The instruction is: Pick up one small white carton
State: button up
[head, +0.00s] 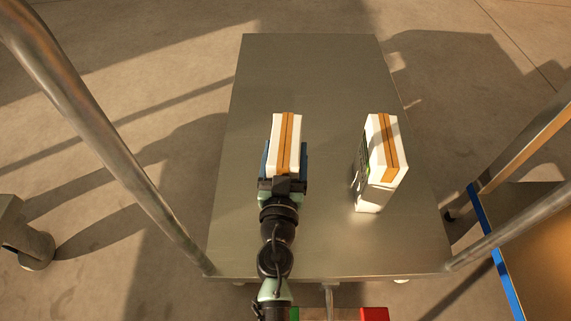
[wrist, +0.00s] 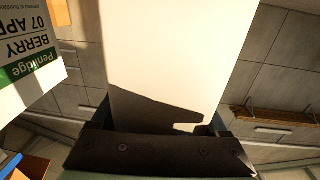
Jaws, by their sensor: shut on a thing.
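Two small white cartons with an orange-brown stripe down the top are over the grey metal table (head: 330,65). My gripper (head: 286,170) is shut on the left carton (head: 287,138), with a finger on each side of it. This carton fills the middle of the wrist view (wrist: 165,60) as a plain white face. Whether it touches the table cannot be told. The other carton (head: 382,150) stands upright to the right, apart from my gripper. In the wrist view its labelled side (wrist: 30,60) shows at the upper left, with green and black print.
Metal posts (head: 105,135) slope past the table on the left and right. A blue-edged brown surface (head: 540,250) lies at the lower right. The far part of the table top is clear, as is the gap between the cartons.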

grip_shut()
jog(key=shift+r, duration=0.25)
